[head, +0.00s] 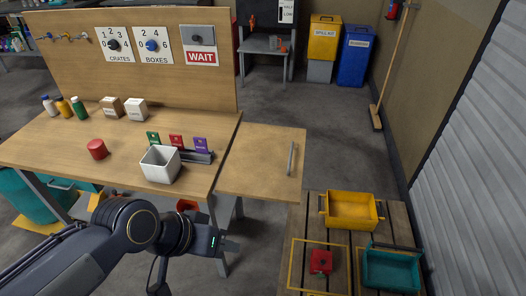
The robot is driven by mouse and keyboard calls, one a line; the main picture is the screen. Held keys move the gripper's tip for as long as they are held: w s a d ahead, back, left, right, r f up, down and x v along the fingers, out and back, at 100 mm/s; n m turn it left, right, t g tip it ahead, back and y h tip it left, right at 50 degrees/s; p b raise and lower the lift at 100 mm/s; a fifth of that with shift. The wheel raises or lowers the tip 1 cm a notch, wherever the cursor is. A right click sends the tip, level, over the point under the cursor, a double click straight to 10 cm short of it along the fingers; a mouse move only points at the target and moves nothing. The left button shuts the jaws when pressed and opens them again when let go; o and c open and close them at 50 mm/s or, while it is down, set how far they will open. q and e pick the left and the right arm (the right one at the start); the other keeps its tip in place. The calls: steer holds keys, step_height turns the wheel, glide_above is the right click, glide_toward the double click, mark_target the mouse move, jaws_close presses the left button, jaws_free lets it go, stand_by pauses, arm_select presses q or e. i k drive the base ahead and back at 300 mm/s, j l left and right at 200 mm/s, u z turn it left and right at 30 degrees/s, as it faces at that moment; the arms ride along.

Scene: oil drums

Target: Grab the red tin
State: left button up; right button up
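A short red cylindrical tin (97,149) stands on the left part of the wooden workbench. Another red object (320,262), small and boxy, sits low on the slatted pallet inside a yellow outline. My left arm comes in from the lower left, and its gripper (230,246) is in front of the bench, below its top edge in the picture. The gripper is to the right of the red tin and well apart from it. It touches nothing that I can see, and its finger gap is not clear. My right gripper is not in view.
A white open box (160,164) and a rack of coloured cards (177,142) are right of the tin. White blocks (135,110) and small bottles (79,108) stand behind it. A yellow tray (351,226) and a teal tray (391,285) are on the pallet (307,222).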

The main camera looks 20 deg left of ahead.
mark_target(98, 150)
steer(key=u, duration=2.15)
steer(key=i+j+z, duration=0.1)
steer(key=z, duration=0.35)
steer(key=i+j+z, duration=0.1)
steer(key=z, duration=0.4)
steer(key=j+z, duration=0.1)
steer(key=z, duration=0.35)
steer(key=j+z, duration=0.2)
steer(key=z, duration=0.25)
steer(key=j+z, duration=0.15)
steer(key=z, duration=0.35)
steer(key=i+j, duration=0.05)
